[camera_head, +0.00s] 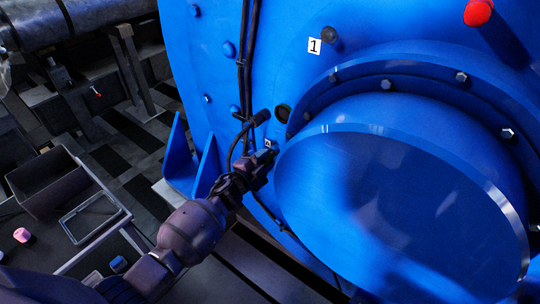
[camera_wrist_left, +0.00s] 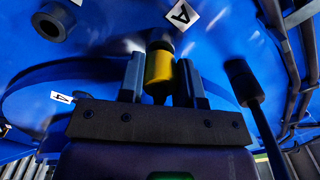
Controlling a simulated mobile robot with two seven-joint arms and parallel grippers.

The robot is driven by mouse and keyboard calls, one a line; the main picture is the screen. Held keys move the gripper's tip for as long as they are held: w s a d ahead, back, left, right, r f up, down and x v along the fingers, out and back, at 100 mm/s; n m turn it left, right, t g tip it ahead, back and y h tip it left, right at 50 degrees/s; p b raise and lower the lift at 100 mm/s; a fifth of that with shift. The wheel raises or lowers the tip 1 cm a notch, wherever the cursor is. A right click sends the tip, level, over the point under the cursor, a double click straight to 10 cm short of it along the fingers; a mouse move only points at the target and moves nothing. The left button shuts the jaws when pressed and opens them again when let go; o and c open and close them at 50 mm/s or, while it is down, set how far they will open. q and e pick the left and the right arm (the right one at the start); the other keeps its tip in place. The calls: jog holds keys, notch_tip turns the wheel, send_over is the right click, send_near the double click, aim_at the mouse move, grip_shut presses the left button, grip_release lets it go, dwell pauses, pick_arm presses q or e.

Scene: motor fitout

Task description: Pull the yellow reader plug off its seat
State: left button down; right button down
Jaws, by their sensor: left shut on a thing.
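The yellow reader plug (camera_wrist_left: 158,68) shows in the left wrist view as a short yellow cylinder with a dark end. My left gripper (camera_wrist_left: 164,75) is shut on it, one finger on each side. The plug's far end points toward the blue motor face, just below a white label (camera_wrist_left: 183,15); I cannot tell whether it still touches its seat. In the head view my left gripper (camera_head: 266,157) is at the blue motor housing (camera_head: 225,90), left of the big round cover; the plug is hidden there. My right gripper is not in view.
A black cable end (camera_head: 262,117) stands close above my left gripper; it also shows in the wrist view (camera_wrist_left: 240,78). A dark round port (camera_head: 283,113) is beside it. The round blue cover (camera_head: 390,200) bulges at right. A tray (camera_head: 48,182) sits at lower left.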

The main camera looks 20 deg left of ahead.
aim_at(263, 161)
pick_arm(q)
jog(key=shift+p+v, duration=0.35)
jog(key=shift+v, duration=0.6)
jog(key=shift+p+v, duration=0.3)
jog(key=shift+v, duration=0.6)
jog(key=shift+s+a, duration=0.1)
jog(key=shift+s, duration=0.25)
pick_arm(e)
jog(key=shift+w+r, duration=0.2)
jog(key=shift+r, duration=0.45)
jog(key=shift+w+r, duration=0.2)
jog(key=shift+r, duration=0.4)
pick_arm(q)
jog(key=shift+s, duration=0.2)
